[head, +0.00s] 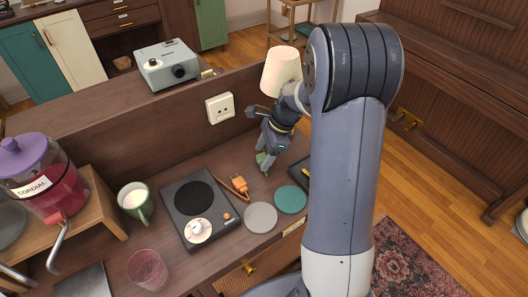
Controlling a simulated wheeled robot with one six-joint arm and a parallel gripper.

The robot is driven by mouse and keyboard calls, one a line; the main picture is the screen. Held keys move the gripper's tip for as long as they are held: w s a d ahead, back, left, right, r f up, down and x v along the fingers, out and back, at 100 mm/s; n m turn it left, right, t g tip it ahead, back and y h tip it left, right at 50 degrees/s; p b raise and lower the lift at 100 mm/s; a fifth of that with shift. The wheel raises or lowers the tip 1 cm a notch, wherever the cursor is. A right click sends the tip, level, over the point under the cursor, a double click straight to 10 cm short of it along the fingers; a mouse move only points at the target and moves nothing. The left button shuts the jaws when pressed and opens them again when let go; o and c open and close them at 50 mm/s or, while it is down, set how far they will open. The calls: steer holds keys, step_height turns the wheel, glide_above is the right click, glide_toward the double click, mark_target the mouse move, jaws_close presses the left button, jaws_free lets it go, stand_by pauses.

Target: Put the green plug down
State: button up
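My gripper (265,162) points down over the back of the wooden sideboard (108,259), below and right of the wall socket. A small piece of the green plug (261,157) shows at my fingertips, and the fingers look shut on it. Most of the plug is hidden by the fingers. I cannot tell whether its underside touches the sideboard top.
An orange plug (239,184) with its cord lies just left of my gripper, beside a black hotplate (174,191). A grey coaster (261,218) and a teal coaster (291,199) lie in front. A white socket (220,108) is on the back panel. A green mug (135,201) stands left.

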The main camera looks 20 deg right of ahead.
mark_target(262, 155)
steer(key=o, duration=0.4)
steer(key=shift+o, duration=0.2)
steer(key=shift+r, duration=0.1)
steer(key=shift+r, duration=0.25)
steer(key=v, duration=0.3)
steer(key=shift+f, duration=0.1)
steer(key=d, duration=0.8)
steer(key=s+d, duration=0.1)
steer(key=d, duration=0.3)
steer(key=shift+f+b, duration=0.1)
steer(key=shift+b, duration=0.3)
steer(key=shift+a, duration=0.1)
